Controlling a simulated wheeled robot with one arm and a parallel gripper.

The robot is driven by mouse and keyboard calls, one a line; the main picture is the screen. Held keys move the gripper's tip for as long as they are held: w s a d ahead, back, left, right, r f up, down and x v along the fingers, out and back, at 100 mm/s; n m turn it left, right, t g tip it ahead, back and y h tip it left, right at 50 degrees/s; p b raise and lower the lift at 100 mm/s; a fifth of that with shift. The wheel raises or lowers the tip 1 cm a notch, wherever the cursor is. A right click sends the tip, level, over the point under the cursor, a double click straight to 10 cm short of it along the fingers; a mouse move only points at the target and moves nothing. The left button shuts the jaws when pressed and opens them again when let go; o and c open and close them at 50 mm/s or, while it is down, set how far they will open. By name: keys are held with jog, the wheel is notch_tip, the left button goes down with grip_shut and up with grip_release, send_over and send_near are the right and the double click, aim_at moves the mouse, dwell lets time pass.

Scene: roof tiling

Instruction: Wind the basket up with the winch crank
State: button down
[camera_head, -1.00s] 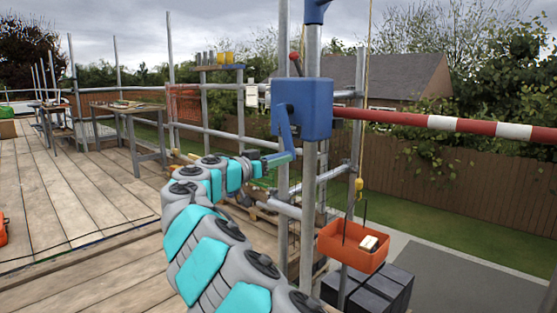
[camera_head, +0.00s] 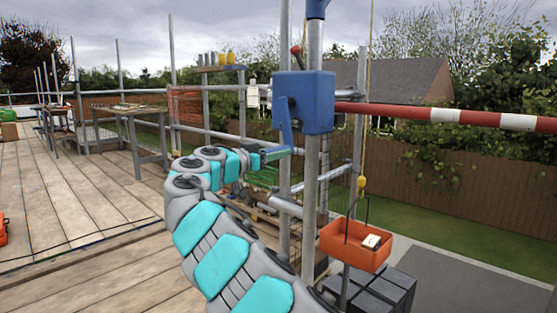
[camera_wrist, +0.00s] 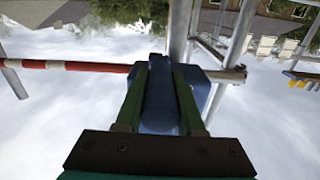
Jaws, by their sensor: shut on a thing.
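The blue winch box (camera_head: 304,102) is fixed to an upright scaffold pole, with its blue crank (camera_head: 285,124) hanging down on the near left side. My gripper (camera_head: 278,153) is at the lower end of the crank. In the wrist view my gripper (camera_wrist: 160,95) has its two green fingers on either side of the blue crank handle (camera_wrist: 160,108), shut on it. The orange basket (camera_head: 352,246) hangs right of the pole below a yellow hook (camera_head: 361,182) on a rope (camera_head: 367,110). A small pale block (camera_head: 371,241) lies in the basket.
A red and white bar (camera_head: 470,119) runs right from beside the winch. Dark stacked blocks (camera_head: 385,290) stand below the basket. Scaffold poles stand close to my arm. The plank deck (camera_head: 75,205) on the left is mostly clear, with a workbench (camera_head: 137,112) farther back.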

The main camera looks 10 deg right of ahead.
jog(key=c, duration=0.5)
grip_release()
jog(key=shift+a, duration=0.1)
jog(key=v, duration=0.7)
jog(key=shift+s+a+b, duration=0.25)
jog(key=shift+b, duration=0.15)
jog(key=shift+r, duration=0.1)
